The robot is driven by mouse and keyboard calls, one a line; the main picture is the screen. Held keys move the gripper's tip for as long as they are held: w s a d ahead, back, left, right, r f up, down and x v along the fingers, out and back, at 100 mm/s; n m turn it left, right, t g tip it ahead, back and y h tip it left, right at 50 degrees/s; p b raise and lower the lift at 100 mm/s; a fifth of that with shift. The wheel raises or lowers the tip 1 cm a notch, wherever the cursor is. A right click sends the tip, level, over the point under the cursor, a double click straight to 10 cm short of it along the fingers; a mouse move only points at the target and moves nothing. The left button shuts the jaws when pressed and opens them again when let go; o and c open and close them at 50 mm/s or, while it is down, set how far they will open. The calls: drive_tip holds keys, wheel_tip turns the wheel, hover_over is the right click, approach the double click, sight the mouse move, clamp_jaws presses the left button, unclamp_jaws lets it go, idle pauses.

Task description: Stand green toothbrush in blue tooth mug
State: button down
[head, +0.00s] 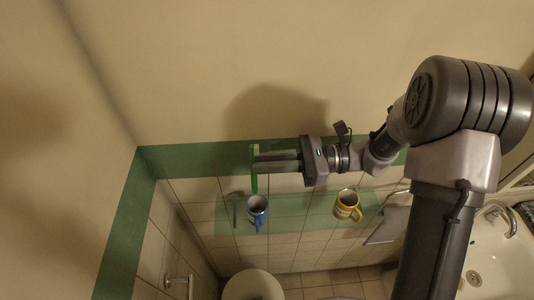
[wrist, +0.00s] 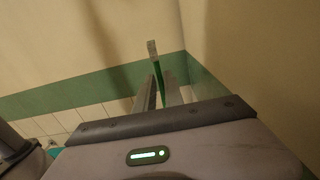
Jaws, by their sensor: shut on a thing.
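The green toothbrush (head: 254,181) is held upright between the fingers of my gripper (head: 256,162). In the wrist view the toothbrush (wrist: 155,54) stands up between the fingertips (wrist: 160,90), with its pale bristle end on top. The blue tooth mug (head: 257,213) stands upright on a glass shelf, its opening facing up. In the head view the brush's lower end shows just above the mug's far rim, slightly left of its middle. It looks outside the mug, but the height gap is hard to judge. The mug is not clearly seen in the wrist view.
A yellow mug (head: 346,205) stands on the same glass shelf (head: 300,212), to the right, with free room between the mugs. The tiled wall with its green band (head: 195,160) is close behind my gripper. A toilet (head: 252,286) and a washbasin (head: 500,270) are lower down.

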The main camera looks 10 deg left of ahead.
wheel_tip(320, 180, down, 12)
drive_tip(key=b, duration=0.8)
drive_tip(key=shift+r, duration=0.1)
drive_tip(key=c, duration=1.4)
unclamp_jaws()
drive_tip(key=shift+o, duration=0.2)
drive_tip(key=v, duration=1.7)
drive_tip(key=shift+w+d, duration=0.15)
drive_tip(key=shift+w, duration=0.05)
